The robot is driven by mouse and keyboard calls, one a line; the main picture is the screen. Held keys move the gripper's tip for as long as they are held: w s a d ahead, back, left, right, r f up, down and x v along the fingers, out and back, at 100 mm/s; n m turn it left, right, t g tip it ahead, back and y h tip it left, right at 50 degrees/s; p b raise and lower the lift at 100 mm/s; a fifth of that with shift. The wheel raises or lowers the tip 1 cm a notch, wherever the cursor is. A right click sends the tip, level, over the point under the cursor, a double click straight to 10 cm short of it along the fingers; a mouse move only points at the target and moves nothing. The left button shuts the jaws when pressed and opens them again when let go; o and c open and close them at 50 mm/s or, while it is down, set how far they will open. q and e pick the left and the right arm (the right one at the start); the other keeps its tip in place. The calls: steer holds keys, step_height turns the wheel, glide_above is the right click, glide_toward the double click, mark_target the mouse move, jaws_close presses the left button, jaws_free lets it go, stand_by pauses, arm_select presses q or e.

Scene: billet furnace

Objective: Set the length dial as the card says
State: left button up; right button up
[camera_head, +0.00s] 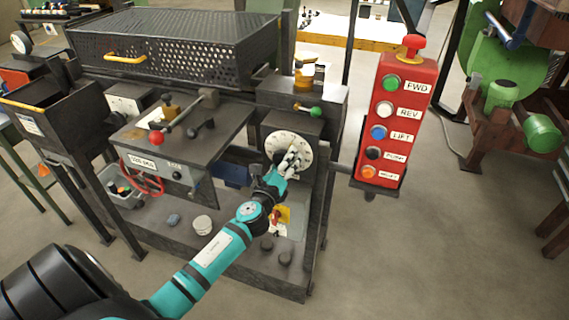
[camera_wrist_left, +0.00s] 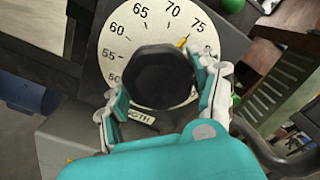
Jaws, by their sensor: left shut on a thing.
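The length dial (camera_head: 298,141) is a round white plate with numbers, on the right front of the machine. In the left wrist view its plate (camera_wrist_left: 113,50) shows 55, 60, 65, 70 and 75, with part of the word LENGTH below. A black faceted knob (camera_wrist_left: 152,76) sits at its centre. A yellow pointer mark (camera_wrist_left: 182,42) lies between 70 and 75. My left gripper (camera_head: 287,160) is shut on the knob, with a finger on each side in the left wrist view (camera_wrist_left: 163,95). The card is not clearly identifiable. My right gripper is not in view.
A red button box (camera_head: 393,120) with FWD, REV and LIFT labels stands right of the dial. A lever with a green ball (camera_head: 315,112) sits just above the dial. A red handwheel (camera_head: 142,175) and red-knobbed lever (camera_head: 156,138) are to the left.

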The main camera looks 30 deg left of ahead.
arm_select(q)
steer(key=n, duration=0.5)
steer(key=shift+r+n+b, duration=0.1)
steer(key=shift+n+b, duration=0.2)
steer(key=shift+n, duration=0.1)
steer(key=n, duration=0.5)
steer(key=shift+r+n, duration=0.1)
steer(key=shift+n, duration=0.2)
steer(key=o, duration=1.2)
steer(key=shift+c, duration=0.2)
steer(key=v, duration=1.2)
steer(key=shift+a, duration=0.1)
